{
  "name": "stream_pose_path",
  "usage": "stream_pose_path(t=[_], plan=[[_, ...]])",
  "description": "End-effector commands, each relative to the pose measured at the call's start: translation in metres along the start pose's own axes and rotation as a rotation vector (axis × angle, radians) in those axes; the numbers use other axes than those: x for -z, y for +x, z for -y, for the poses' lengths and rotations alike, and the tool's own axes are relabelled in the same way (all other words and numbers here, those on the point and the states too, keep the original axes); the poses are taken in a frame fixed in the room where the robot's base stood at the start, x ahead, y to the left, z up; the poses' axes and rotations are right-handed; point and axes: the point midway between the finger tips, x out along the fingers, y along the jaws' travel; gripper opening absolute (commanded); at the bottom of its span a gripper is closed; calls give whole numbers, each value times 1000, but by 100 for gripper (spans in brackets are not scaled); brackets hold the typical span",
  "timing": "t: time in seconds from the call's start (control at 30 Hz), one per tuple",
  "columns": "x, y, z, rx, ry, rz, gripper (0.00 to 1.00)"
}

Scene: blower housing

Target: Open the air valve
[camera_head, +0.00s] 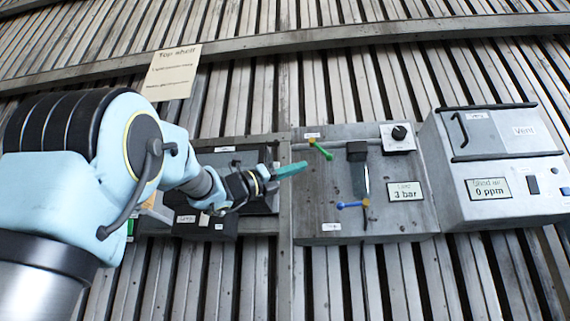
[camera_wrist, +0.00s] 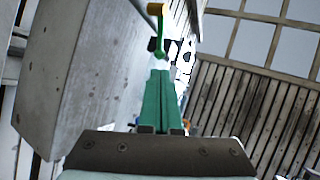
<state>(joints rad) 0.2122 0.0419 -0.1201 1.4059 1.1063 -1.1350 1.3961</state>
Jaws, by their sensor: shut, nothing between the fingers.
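My gripper (camera_head: 304,165) is shut and empty, its green fingers pointing right, at the left side of a grey wall panel (camera_head: 310,205). A valve with a green lever and yellow hub (camera_head: 320,148) sits at the panel's upper left, a little up and right of my fingertips. In the wrist view the green lever (camera_wrist: 160,38) stands just beyond the tips of my shut gripper (camera_wrist: 160,70); I cannot tell if they touch. A second valve with a blue lever (camera_head: 353,204) sits lower on the panel, the lever lying nearly level. The valve labels are too small to read.
The panel also bears a dark gauge tube (camera_head: 358,172), a black knob (camera_head: 399,133) and a display reading 3 bar (camera_head: 405,193). A grey box with a handled lid and a 0 ppm display (camera_head: 488,188) stands right. A dark unit (camera_head: 205,222) sits behind my wrist.

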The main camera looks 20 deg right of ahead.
Motion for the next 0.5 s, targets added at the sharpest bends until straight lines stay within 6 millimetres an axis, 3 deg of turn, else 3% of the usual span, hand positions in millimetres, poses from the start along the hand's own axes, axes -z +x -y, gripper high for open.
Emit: stream_pose_path(t=[0.03,0.2,0.5], plan=[[-5,14,2,2,-4,0,0],[-5,46,2,1,-3,0,0],[-2,72,1,0,-2,1,0]])
